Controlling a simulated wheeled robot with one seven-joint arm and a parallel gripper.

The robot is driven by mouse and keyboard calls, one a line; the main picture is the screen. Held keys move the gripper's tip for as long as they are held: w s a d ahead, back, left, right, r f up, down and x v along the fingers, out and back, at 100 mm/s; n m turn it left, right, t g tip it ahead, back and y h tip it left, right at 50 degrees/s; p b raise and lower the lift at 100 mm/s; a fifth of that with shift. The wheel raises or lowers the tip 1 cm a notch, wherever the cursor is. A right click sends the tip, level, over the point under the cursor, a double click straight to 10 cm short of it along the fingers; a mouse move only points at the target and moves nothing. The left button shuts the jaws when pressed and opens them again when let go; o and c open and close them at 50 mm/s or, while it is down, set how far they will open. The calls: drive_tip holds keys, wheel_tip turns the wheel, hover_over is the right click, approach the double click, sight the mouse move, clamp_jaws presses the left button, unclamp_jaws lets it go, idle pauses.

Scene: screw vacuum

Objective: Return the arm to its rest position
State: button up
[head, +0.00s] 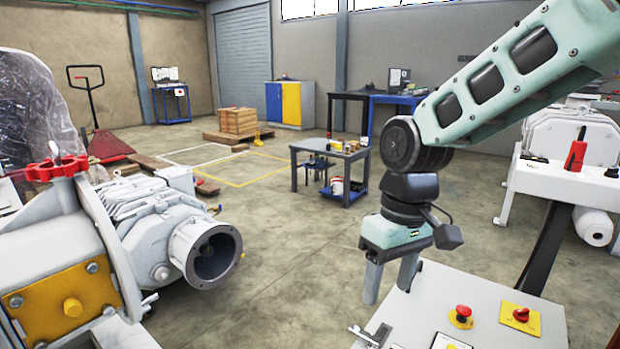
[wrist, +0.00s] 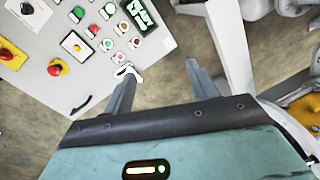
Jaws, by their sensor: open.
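My gripper (head: 390,278) hangs from the end of my teal arm at the right of the head view, pointing down. Its two grey fingers are apart with nothing between them. In the wrist view my gripper (wrist: 158,80) also shows open and empty, with the control panel (wrist: 45,90) at the upper left, carrying several buttons, a small display and a red knob on yellow. I cannot tell the exact gap between the fingers and the panel.
A large grey vacuum machine (head: 150,225) with a red handwheel (head: 48,168) and round open port stands at the left. A small dark table (head: 330,155) stands behind the gripper. A white machine (head: 580,185) is at the right. The concrete floor (head: 290,260) between is clear.

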drive_tip(key=s+d+f+n+t, duration=0.1)
drive_tip(key=s, duration=0.9)
drive_tip(key=s+d+f, duration=0.2)
drive_tip(key=s, duration=0.7)
wheel_tip(320, 180, up, 27)
drive_tip(key=p, duration=2.7)
drive_tip(key=shift+w+a+r, duration=0.2)
drive_tip(key=shift+w+a, duration=0.05)
drive_tip(key=shift+a, duration=0.15)
drive_tip(key=shift+f, duration=0.1)
